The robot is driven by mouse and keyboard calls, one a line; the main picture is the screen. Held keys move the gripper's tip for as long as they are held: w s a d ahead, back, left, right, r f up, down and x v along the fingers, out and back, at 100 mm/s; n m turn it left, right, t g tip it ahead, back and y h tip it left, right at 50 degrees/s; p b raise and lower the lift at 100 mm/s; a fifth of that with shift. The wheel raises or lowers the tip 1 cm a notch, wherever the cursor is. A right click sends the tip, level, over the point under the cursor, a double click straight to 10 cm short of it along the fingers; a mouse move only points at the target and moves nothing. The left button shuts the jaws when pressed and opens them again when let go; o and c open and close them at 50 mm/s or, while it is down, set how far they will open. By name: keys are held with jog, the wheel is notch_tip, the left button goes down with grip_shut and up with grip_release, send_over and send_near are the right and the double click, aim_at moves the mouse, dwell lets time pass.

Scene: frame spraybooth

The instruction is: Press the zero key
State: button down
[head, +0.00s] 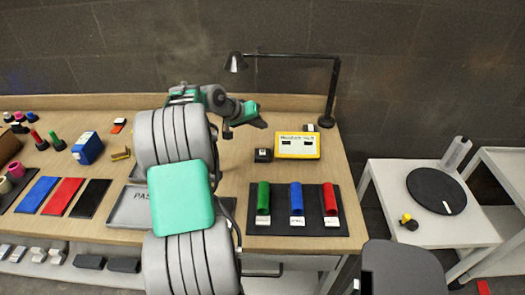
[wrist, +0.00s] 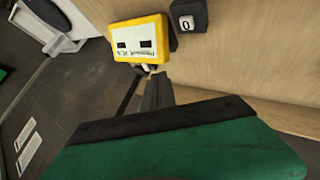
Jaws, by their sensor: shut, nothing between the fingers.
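The zero key is a small black block with a white "0" label, and it sits on the table beside the yellow meter. In the head view the key (head: 263,155) is just left of the meter (head: 298,146). In the wrist view the key (wrist: 187,18) is at the top edge, right of the meter (wrist: 140,40). My gripper (head: 264,124) is shut and empty, above the table behind the key and apart from it. In the wrist view my gripper (wrist: 157,76) points towards the meter side, and its green body fills the bottom.
A black lamp (head: 329,95) stands behind the meter on the right. Green (head: 263,198), blue (head: 296,198) and red (head: 329,198) cylinders stand on a dark mat in front. A grey tray (head: 128,212) is left. Bare table surrounds the key's left side.

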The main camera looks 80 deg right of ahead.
aim_at(260, 152)
jog(key=shift+f, duration=0.15)
notch_tip(260, 152, down, 8)
jog(key=b, duration=0.6)
jog(key=shift+f, duration=0.25)
jog(key=shift+f, duration=0.1)
dwell(1.4)
jog(key=shift+f, duration=0.3)
jog(key=shift+f+b, duration=0.6)
dwell(0.8)
jog(key=shift+r+p, duration=0.65)
jog(key=shift+r, duration=0.35)
jog(key=shift+r+p, duration=1.65)
jog(key=shift+r, duration=0.85)
